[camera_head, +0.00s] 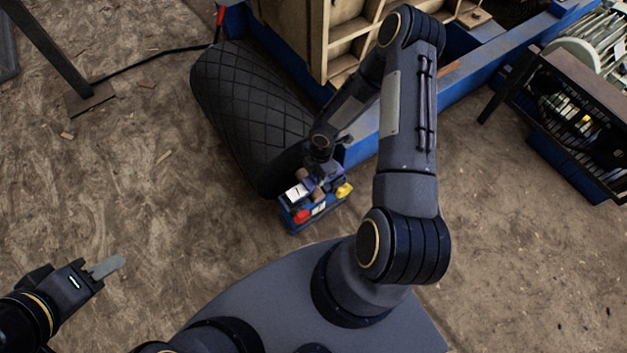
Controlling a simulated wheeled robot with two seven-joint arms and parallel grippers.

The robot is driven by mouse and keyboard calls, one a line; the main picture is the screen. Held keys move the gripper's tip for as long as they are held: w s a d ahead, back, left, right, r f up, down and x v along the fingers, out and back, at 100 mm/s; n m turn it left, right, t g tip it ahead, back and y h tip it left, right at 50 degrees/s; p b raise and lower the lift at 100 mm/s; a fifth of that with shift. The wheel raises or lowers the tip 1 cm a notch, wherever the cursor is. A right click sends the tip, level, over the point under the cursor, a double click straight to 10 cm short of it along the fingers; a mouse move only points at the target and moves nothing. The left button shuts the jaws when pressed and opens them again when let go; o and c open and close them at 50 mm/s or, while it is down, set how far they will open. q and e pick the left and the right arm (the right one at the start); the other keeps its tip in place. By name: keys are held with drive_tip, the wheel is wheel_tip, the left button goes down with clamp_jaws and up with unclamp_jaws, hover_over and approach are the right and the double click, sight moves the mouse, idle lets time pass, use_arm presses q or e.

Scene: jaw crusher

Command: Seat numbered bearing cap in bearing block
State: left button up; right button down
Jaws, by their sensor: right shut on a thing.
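A small blue unit (316,210), which looks like the bearing block, stands by the black textured cover. It has a red part on its left, a yellow part on its right and a pale label in front. My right gripper (314,186) is over the top of this unit, pointing down. It is shut on a small part that looks like the bearing cap; the part is mostly hidden, and I cannot tell whether it touches the block. No number is readable. My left gripper (104,268) is at lower left over bare floor, away from the block, with its pale fingers seen edge-on.
The black quilted cover (245,115) lies just behind and left of the block. A blue machine frame (470,85) with wooden crating (300,30) rises behind. A dark rack (580,110) stands at right. Brown floor (120,190) at left is mostly open, with small debris.

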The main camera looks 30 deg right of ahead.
sight(314, 179)
drive_tip(key=shift+w+a+f, duration=0.15)
drive_tip(key=shift+a+f, duration=0.05)
drive_tip(key=shift+w+a+f+b, duration=0.1)
drive_tip(key=shift+f+b, duration=0.3)
drive_tip(key=shift+f, duration=0.5)
drive_tip(key=shift+w+a+f+b, duration=0.1)
drive_tip(key=shift+f+b, duration=0.25)
drive_tip(key=shift+f, duration=0.5)
drive_tip(key=shift+f, duration=0.2)
drive_tip(key=c, duration=0.9)
unclamp_jaws()
drive_tip(key=shift+s, duration=0.1)
drive_tip(key=shift+o, duration=0.2)
